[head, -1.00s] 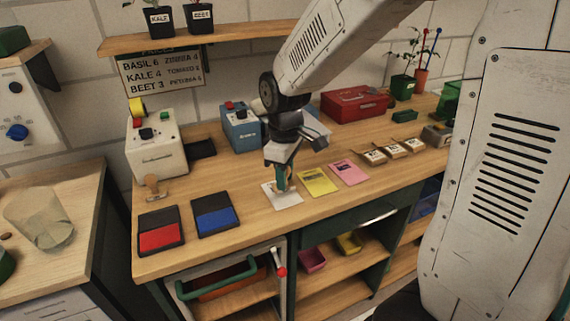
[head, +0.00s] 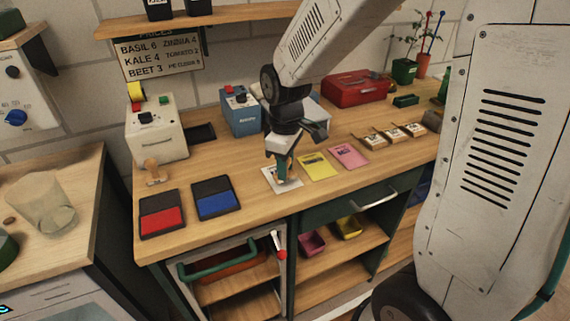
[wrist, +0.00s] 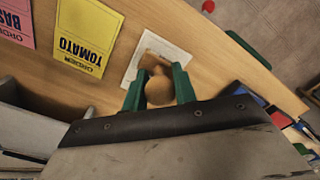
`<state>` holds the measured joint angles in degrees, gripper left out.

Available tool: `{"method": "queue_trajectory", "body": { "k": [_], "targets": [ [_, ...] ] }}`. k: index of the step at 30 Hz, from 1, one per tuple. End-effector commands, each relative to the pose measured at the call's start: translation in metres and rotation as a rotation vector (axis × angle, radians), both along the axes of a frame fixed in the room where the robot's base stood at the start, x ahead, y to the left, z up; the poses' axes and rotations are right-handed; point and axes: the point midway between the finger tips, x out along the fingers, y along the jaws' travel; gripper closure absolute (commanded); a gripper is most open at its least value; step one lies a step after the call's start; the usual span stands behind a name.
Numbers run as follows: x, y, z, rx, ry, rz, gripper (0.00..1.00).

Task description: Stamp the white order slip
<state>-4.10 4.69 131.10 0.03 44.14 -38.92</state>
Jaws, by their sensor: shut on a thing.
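The white order slip (head: 268,184) lies flat on the wooden bench, left of the yellow slip. In the wrist view it also shows (wrist: 133,66), partly covered. My gripper (head: 283,178) is directly over it, shut on a wooden stamp (wrist: 158,88). In the wrist view the green fingers close on both sides of the round handle. The stamp's block overlaps the slip; I cannot tell whether it touches the paper. Its underside is hidden. A red ink pad (head: 162,222) and a blue ink pad (head: 215,203) lie open to the left.
Another wooden stamp (head: 153,172) stands behind the red pad. A yellow slip (head: 317,167) and a pink slip (head: 349,156) lie close on the right. A white machine (head: 156,136), a blue machine (head: 240,115) and a red box (head: 357,91) stand at the back.

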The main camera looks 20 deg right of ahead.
Motion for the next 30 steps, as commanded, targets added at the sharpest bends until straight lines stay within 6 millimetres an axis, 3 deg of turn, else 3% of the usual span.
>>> {"method": "queue_trajectory", "body": {
  "k": [30],
  "targets": [
    [0.0,0.0,-0.011,0.0,0.0,0.0,0.87]
  ]
}}
